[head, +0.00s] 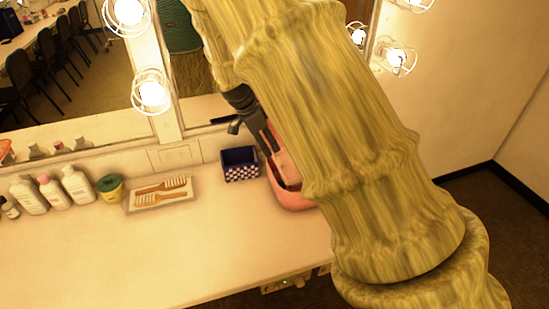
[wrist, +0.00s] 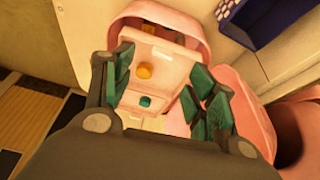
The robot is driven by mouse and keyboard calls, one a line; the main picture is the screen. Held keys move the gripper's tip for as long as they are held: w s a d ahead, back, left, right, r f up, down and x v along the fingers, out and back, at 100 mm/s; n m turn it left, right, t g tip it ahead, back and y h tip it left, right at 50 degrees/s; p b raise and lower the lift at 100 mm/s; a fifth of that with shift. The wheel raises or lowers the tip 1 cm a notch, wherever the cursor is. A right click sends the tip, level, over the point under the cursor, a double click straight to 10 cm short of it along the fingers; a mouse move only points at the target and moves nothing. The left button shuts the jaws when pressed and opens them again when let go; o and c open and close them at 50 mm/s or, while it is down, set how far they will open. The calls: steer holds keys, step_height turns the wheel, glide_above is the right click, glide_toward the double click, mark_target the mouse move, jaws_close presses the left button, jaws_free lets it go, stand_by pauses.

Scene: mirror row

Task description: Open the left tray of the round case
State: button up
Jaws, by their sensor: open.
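The round case is pink and sits on the counter, partly hidden behind my arm in the head view (head: 291,199). In the wrist view its pink rounded rim (wrist: 185,18) curves around pale tray fronts. One front carries an orange-yellow knob (wrist: 145,71), and a lower one a green knob (wrist: 145,102). I cannot tell which tray is the left one. My gripper (wrist: 161,70) is open, with its teal-padded fingers on either side of the tray fronts and nothing visibly held. In the head view my gripper (head: 268,141) is over the case, partly covered by my arm.
A blue checkered box (head: 240,164) stands just left of the case. A tray with combs (head: 160,193), a green-lidded jar (head: 110,187) and several white bottles (head: 76,185) stand further left. The front counter is clear. The mirror and bulbs (head: 152,93) are behind.

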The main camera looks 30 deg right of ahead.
mark_target(279, 160)
steer(key=shift+m, duration=0.3)
steer(key=p+x, duration=0.1)
steer(key=x, duration=0.2)
steer(key=p+x, duration=0.1)
steer(key=x, duration=0.2)
steer(key=d+p+x, duration=0.1)
steer(key=x, duration=0.2)
steer(key=shift+w+f+p, duration=0.2)
steer(key=shift+w+p, duration=0.1)
steer(key=shift+d, duration=0.1)
